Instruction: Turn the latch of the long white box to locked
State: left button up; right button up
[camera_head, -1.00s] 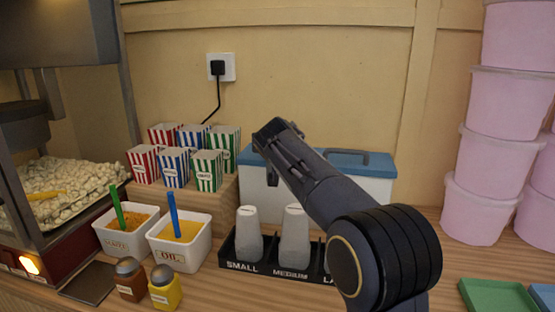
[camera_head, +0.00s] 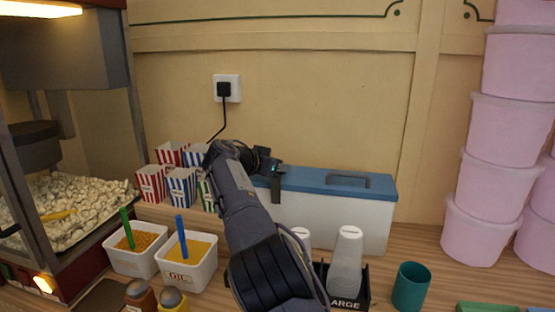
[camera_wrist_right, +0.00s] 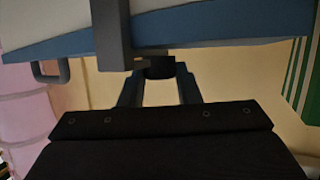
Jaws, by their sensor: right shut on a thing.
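The long white box (camera_head: 330,222) with a blue lid stands against the back wall in the head view. Its lid and front wall also show in the wrist view (camera_wrist_right: 215,40). A dark grey latch (camera_wrist_right: 111,30) crosses the lid edge, with a small dark knob (camera_wrist_right: 160,67) beside it. My right gripper (camera_wrist_right: 158,82) is shut on the latch's knob, one finger on each side. In the head view my right gripper (camera_head: 262,162) is at the box's left end, partly hidden by its own wrist. The latch's marking cannot be read. My left gripper is out of view.
Striped popcorn boxes (camera_head: 180,188) stand left of my right arm. Sauce tubs (camera_head: 188,268) and a popcorn machine are further left. A cup rack (camera_head: 347,302) and teal cup (camera_head: 411,287) stand in front of the white box. Pink tubs (camera_head: 485,180) are stacked at right.

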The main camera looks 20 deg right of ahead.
jog(key=shift+f+g, duration=0.15)
jog(key=shift+g, duration=0.15)
jog(key=o, duration=0.7)
jog(key=v, duration=0.7)
jog(key=shift+s+a+b, duration=0.2)
jog(key=shift+a+b, duration=0.1)
